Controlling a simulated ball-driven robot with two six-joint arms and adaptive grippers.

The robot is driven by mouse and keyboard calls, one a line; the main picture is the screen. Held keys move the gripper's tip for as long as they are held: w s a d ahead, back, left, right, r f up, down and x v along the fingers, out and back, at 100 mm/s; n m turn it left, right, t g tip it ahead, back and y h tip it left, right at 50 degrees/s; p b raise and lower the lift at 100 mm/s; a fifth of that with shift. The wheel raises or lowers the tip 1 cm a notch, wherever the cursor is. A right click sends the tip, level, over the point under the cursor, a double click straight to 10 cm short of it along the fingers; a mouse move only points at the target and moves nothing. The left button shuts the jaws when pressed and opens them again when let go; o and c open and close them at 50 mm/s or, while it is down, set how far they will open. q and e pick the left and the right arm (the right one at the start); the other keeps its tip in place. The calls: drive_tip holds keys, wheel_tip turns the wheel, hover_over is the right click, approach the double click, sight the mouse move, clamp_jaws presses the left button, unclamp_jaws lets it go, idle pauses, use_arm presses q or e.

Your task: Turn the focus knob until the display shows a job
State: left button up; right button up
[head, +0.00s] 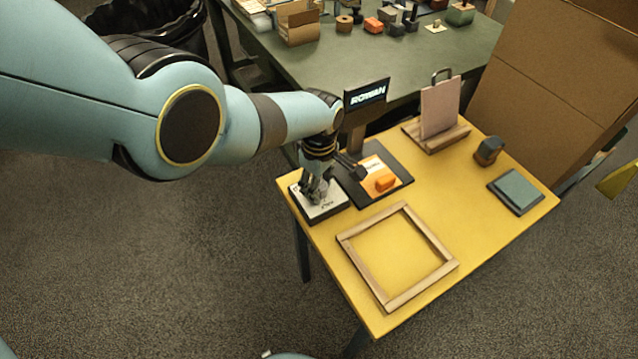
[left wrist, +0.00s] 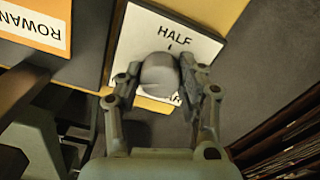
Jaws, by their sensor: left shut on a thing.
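The focus knob (left wrist: 160,76) is a grey round knob on a white plate (head: 328,211) at the near left corner of the yellow table. In the left wrist view the plate (left wrist: 205,48) reads "HALF" above the knob; other lettering is partly covered. My left gripper (head: 318,190) reaches down over the plate. Its fingers (left wrist: 162,82) are shut on the knob from both sides. The dark display (head: 366,94) stands behind the table's left edge and reads "ROWAN" in light letters. My right gripper is not in view.
A wooden frame (head: 350,250) lies in front. A stand with a pinkish panel (head: 440,108), a dark block (head: 488,151) and a green-grey pad (head: 516,190) are farther right.

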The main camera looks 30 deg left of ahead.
use_arm(q)
drive_tip(key=shift+n, duration=0.3)
drive_tip(key=o, duration=1.2)
drive_tip(key=shift+c, duration=0.2)
wheel_tip(320, 180, up, 12)
idle(0.4)
